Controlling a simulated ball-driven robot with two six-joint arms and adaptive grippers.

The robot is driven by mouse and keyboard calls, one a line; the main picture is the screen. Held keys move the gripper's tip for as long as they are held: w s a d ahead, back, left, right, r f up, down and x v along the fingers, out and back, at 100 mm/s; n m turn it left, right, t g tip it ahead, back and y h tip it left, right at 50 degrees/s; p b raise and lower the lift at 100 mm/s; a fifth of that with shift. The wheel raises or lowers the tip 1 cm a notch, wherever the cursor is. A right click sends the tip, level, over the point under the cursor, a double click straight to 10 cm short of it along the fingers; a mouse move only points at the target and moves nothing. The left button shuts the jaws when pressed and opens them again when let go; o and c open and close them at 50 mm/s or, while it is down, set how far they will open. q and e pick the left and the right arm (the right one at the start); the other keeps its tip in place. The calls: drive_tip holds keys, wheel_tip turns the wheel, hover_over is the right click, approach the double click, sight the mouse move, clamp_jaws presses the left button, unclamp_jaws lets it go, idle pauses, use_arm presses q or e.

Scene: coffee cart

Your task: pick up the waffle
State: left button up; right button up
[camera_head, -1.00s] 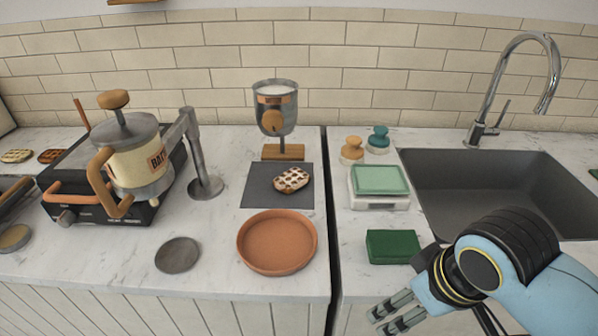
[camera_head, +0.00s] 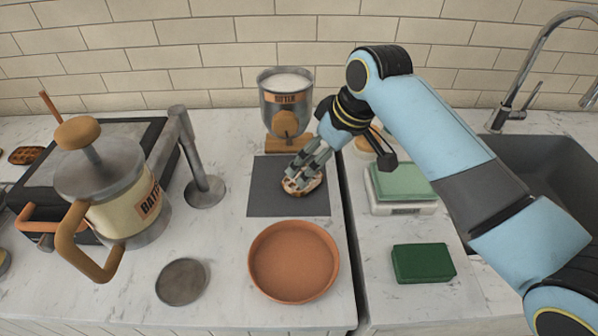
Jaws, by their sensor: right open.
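The waffle (camera_head: 309,187) is a small round brown piece with white topping. It lies on the dark grey mat (camera_head: 269,196) in front of the sifter-like dispenser. My right gripper (camera_head: 297,180) is over the waffle, its fingers pointing down and left at it, and partly hides it. Its fingers are open; I cannot tell whether they touch the waffle. My left gripper is not in view.
A terracotta dish (camera_head: 294,262) stands just in front of the mat. The metal dispenser (camera_head: 286,105) stands behind it. A batter pot (camera_head: 115,190) and a metal post (camera_head: 201,165) are at left. A scale (camera_head: 402,190), green block (camera_head: 423,263) and sink (camera_head: 555,165) are at right.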

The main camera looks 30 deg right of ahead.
sight(289, 186)
drive_tip(key=x, duration=0.8)
drive_tip(key=shift+w+f, duration=0.1)
drive_tip(key=shift+c, duration=0.4)
drive_tip(key=c, duration=1)
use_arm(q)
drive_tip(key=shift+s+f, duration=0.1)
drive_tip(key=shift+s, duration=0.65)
use_arm(e)
drive_tip(key=shift+s+r, duration=0.2)
